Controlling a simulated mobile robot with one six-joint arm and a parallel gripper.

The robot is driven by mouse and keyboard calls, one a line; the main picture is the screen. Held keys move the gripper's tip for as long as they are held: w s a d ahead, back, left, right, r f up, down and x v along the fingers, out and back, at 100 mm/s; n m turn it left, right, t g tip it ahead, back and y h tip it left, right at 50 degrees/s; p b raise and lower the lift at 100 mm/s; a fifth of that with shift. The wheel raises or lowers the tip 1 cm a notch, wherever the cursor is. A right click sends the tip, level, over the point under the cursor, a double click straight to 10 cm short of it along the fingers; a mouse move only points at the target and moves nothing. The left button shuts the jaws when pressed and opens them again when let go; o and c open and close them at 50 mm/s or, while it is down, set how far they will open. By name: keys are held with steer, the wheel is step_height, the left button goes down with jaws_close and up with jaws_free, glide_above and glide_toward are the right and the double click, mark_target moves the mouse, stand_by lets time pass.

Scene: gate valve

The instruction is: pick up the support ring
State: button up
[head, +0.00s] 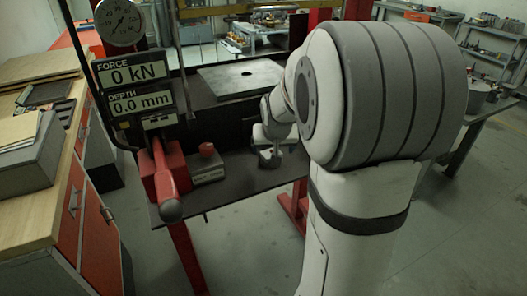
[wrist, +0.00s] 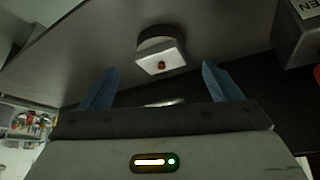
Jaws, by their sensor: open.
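A small grey round piece, apparently the support ring (head: 268,159), sits on the dark bench plate below my arm's end in the head view. In the wrist view a round dark piece (wrist: 157,31) with a pale square face and an orange-brown dot stands ahead of the jaws; I take it for the same thing, but cannot be sure. My gripper (wrist: 159,76) has its two blue fingers spread wide, with nothing held between them. The piece lies beyond the fingertips, roughly centred between them. In the head view my arm hides most of the gripper.
A grey labelled block (head: 207,166) with a red top and a red pump with a handle (head: 166,182) stand left on the plate. A flat plate with a hole (head: 240,77) lies behind. Force and depth displays (head: 130,72) hang at left. The plate's front stretch is clear.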

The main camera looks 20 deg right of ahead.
steer(key=p+x, duration=0.1)
steer(key=x, duration=0.5)
steer(key=shift+w+f, duration=0.15)
steer(key=shift+f, duration=0.15)
steer(key=c, duration=1.4)
steer(key=shift+r, duration=0.1)
